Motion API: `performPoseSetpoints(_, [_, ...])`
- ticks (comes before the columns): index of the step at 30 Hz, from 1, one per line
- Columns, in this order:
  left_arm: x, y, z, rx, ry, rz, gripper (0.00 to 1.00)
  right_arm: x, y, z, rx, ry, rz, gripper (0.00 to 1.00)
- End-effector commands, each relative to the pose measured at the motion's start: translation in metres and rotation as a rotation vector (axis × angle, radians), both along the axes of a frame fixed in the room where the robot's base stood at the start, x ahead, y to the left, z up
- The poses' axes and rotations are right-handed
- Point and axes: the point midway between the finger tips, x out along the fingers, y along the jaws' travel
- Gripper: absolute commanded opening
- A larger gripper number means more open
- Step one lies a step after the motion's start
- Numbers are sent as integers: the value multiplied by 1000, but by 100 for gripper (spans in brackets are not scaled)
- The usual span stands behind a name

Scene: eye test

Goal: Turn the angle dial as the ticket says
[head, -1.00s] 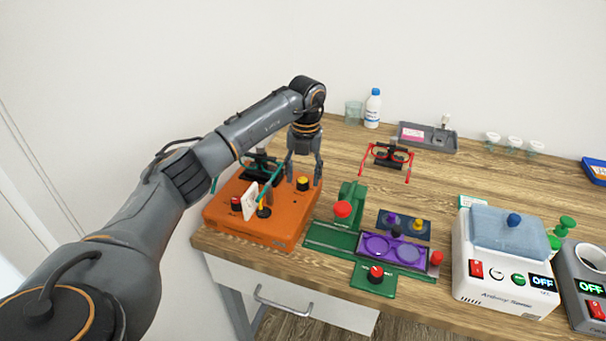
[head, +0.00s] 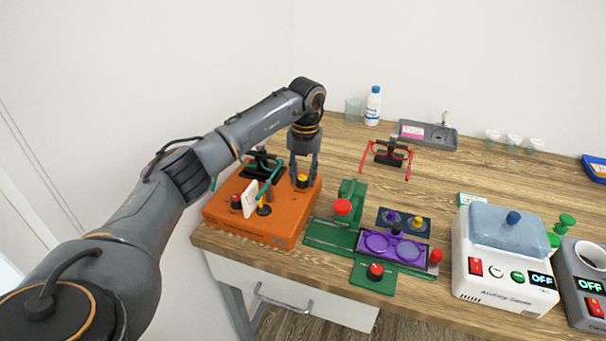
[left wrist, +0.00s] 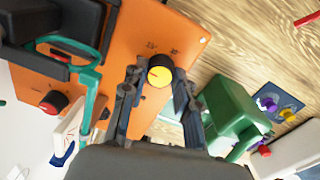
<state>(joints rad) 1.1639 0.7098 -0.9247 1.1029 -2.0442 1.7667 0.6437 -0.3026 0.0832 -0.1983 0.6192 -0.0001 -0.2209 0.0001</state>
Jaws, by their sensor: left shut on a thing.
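The orange device (head: 250,233) stands at the table's left end. Its black dial with a yellow top (head: 302,181) is at its right rear and shows large in the left wrist view (left wrist: 158,74), with small printed marks beside it, too blurred to read surely. My left gripper (head: 304,176) points down and is shut on this dial, one finger on each side (left wrist: 157,88). A white card (head: 250,199) stands upright on the device; its writing is not readable. It may be the ticket. My right gripper is out of view.
A green fixture (head: 350,200) with a purple lens plate (head: 375,246) stands to the right.

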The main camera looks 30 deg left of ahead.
Motion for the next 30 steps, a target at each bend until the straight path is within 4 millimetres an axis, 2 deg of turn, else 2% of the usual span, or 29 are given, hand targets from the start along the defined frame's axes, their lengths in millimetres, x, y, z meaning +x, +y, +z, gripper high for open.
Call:
performPoseSetpoints(8, [0, 1, 0, 2, -1, -161, 0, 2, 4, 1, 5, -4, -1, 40])
performPoseSetpoints(30, [0, 0, 0, 1, -1, -860, 0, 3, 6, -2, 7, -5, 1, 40])
